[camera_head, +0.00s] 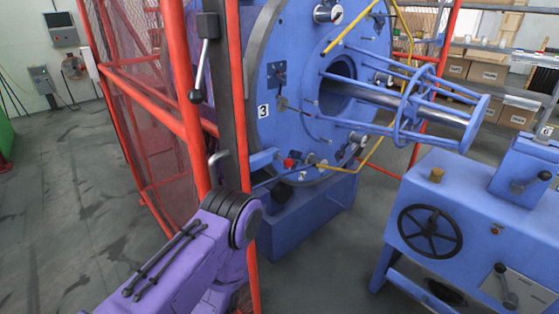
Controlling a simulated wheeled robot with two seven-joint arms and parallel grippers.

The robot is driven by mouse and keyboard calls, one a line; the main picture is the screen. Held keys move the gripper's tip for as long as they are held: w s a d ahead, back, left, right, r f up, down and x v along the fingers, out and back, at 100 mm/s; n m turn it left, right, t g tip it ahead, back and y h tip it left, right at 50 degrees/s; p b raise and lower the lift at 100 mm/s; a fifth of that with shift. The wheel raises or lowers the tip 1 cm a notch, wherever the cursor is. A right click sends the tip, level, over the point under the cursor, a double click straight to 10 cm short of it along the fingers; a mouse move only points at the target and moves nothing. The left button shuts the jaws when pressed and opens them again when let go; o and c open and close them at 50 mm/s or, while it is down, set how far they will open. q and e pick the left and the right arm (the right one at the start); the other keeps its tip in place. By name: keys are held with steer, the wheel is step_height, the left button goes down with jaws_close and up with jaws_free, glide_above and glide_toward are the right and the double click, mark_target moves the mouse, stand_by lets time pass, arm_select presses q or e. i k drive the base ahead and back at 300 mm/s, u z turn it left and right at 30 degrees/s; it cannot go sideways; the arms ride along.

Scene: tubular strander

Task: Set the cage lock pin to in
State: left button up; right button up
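I cannot tell for certain which part is the cage lock pin. A bent grey handle (219,157) sticks out from the dark upright post (231,120), low beside the blue machine. A lever with a black knob (196,96) hangs down from a box higher on the same post. A small red knob (290,162) sits low on the blue round face (262,85), which is marked 3. My purple arm (180,260) rises from the bottom left, its dark-ringed joint just below the bent handle. Neither of my grippers shows.
Red guard frames with mesh (150,110) stand left of the machine. A blue cage of rods (410,105) projects right from the round face. A blue cabinet with a black handwheel (430,231) stands at the right. Grey floor (330,255) is open between them.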

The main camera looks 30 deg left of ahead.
mark_target(288, 162)
steer(key=u, duration=0.5)
steer(key=i, duration=0.45)
steer(key=u, duration=0.4)
